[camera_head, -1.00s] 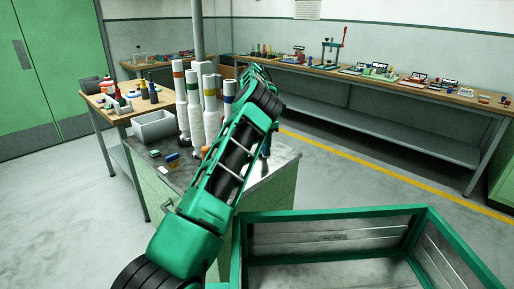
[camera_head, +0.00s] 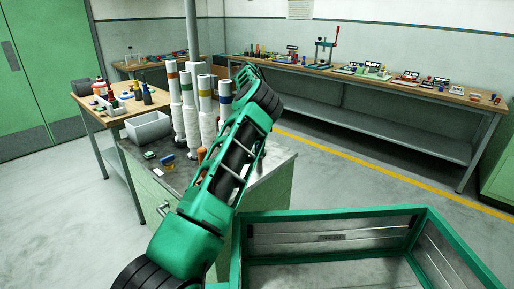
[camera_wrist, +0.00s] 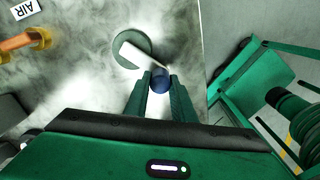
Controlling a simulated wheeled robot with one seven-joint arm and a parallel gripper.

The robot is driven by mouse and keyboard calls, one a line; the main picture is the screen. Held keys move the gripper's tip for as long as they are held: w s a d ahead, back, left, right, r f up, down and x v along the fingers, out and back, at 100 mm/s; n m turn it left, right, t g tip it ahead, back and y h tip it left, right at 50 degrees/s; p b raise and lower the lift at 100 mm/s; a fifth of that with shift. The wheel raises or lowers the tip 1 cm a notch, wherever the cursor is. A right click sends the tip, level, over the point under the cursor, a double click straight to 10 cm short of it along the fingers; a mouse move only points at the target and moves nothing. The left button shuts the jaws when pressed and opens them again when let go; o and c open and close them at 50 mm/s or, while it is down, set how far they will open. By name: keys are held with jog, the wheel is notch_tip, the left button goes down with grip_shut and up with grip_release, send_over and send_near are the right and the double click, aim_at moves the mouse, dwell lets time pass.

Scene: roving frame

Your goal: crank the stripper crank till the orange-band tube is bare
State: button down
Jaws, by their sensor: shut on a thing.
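My gripper (camera_wrist: 160,88) is shut on the dark blue knob (camera_wrist: 161,78) of a crank. The crank's white arm (camera_wrist: 140,56) runs from the knob up and left to a round grey-green hub (camera_wrist: 131,46). Several white tubes with coloured bands stand upright on the cabinet top in the head view. The leftmost tube (camera_head: 174,92) seems to have an orange band, but the band is small. Other tubes (camera_head: 205,105) stand to its right, partly behind my arm. My arm hides the crank and the gripper's fingertips in the head view.
The grey cabinet top (camera_head: 277,160) carries a grey bin (camera_head: 148,128) and small blocks. An orange part (camera_wrist: 15,43) and an AIR label (camera_wrist: 25,9) lie left in the wrist view. A green-framed box (camera_head: 335,214) is at the front. A long bench (camera_head: 400,85) stands behind.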

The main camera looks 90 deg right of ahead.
jog(key=shift+w, duration=0.1)
jog(key=c, duration=1.5)
grip_release()
jog(key=shift+r, duration=0.1)
jog(key=shift+a+r, duration=0.1)
jog(key=shift+r, duration=5.2)
